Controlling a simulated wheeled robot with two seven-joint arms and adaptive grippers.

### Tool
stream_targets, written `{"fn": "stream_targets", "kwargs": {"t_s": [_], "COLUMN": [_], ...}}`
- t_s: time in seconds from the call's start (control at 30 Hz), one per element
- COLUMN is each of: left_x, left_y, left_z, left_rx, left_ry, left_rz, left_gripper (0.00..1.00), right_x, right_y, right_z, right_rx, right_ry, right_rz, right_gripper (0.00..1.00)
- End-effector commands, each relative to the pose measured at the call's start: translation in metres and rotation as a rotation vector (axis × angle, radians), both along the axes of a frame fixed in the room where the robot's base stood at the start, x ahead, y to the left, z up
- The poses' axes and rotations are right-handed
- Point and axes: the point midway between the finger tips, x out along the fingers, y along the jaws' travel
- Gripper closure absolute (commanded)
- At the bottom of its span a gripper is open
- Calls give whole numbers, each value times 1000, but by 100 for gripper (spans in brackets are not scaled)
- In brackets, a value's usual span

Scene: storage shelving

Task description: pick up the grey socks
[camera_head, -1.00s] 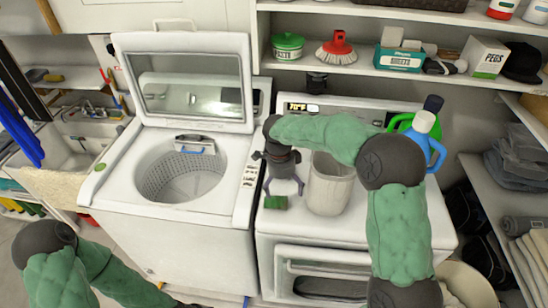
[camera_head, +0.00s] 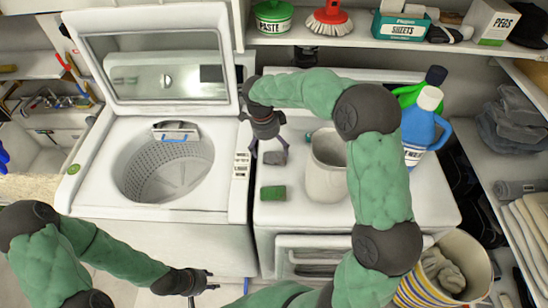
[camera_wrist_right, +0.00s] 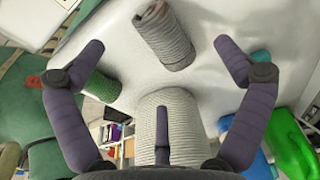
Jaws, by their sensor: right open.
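The grey socks, a ribbed grey roll (camera_head: 275,157), lie on the white dryer top. They also show in the right wrist view (camera_wrist_right: 163,35), at the top between the fingertips. My right gripper (camera_head: 268,151) is above the dryer with its fingers spread over the socks. In the wrist view the right gripper (camera_wrist_right: 158,47) is open, with a gap between each fingertip and the roll. My left gripper (camera_head: 206,281) is low in front of the washer, away from the socks. Its small fingers do not show clearly whether they are open.
Blue (camera_head: 420,130) and green bottles stand at the dryer's right. The washer (camera_head: 100,185) is open at left. A striped basket (camera_head: 465,250) holds grey cloth.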

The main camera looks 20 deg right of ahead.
Motion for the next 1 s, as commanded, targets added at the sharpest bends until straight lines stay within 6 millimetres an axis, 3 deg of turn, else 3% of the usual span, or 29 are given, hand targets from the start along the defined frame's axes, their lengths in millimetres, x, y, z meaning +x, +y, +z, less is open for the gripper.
{"fn": "stream_targets", "kwargs": {"t_s": [0.23,0.5,0.77,0.87,1.0], "left_x": [0,0,0,0,0], "left_y": [0,0,0,0,0], "left_z": [-3,-9,-9,-9,-9], "left_rx": [0,0,0,0,0], "left_ry": [-1,-1,-1,-1,-1], "left_rz": [0,0,0,0,0], "left_gripper": [60,60,60,60,60], "right_x": [-2,-5,-5,-5,-5], "right_y": [-2,-7,-7,-7,-7], "right_z": [-15,-51,-54,-54,-54], "right_rx": [1,0,0,0,0], "right_ry": [2,2,0,0,0], "right_rz": [1,1,1,1,1], "right_gripper": [0,0,0,23,60]}}
